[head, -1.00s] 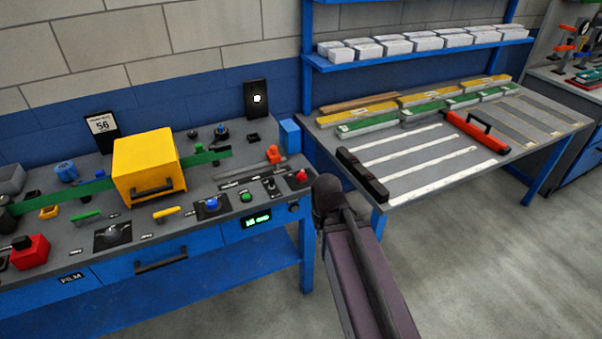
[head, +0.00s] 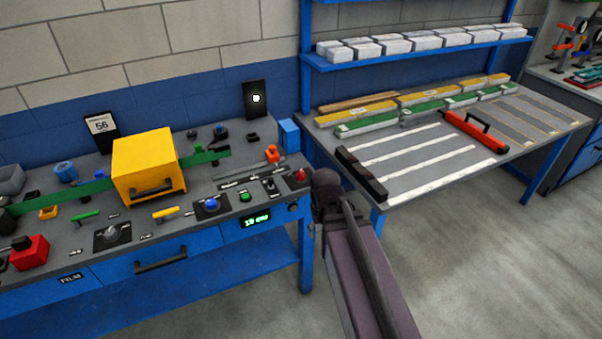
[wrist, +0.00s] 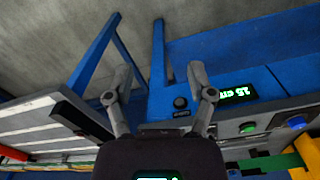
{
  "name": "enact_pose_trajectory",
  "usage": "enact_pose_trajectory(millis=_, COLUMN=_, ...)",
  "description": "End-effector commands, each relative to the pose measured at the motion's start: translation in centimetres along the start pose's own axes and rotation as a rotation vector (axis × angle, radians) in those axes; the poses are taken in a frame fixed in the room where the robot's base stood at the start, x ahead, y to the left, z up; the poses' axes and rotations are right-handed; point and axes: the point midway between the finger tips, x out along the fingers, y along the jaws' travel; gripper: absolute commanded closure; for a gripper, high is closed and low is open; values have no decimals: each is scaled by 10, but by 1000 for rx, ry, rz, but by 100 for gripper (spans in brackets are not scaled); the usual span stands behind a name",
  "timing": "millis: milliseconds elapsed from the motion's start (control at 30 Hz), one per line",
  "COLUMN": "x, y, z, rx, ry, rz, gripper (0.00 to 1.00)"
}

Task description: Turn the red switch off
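A red knob on a dark plate (head: 300,176) stands at the right end of the left bench top. An orange-red piece (head: 272,154) stands behind it, and a red block with a black top (head: 30,252) is at the far left; I cannot tell for sure which is the red switch. My arm's end is just right of the red knob in the head view, and its fingers are hidden there. In the wrist view my gripper (wrist: 156,62) has its two fingers spread and nothing between them but the bench's front corner and floor behind. The red knob is not visible there.
The left bench (head: 110,285) carries a yellow box (head: 145,165), a blue knob (head: 212,203), a green button (head: 246,197) and a lit green display (head: 256,219). A black knob (wrist: 180,102) is on the bench front. The right table (head: 440,190) holds strips and a red-handled bar. Floor is clear in front.

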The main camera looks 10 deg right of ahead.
Motion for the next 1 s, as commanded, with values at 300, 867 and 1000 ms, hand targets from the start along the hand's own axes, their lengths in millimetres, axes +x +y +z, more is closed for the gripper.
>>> enact_pose_trajectory(millis=300, x=-32, y=-2, z=-105, rx=47, ry=0, rz=0, gripper=13)
enact_pose_trajectory(millis=867, x=-84, y=-7, z=-297, rx=150, ry=0, rz=0, gripper=13)
enact_pose_trajectory(millis=1000, x=-88, y=-8, z=-315, rx=161, ry=0, rz=0, gripper=13)
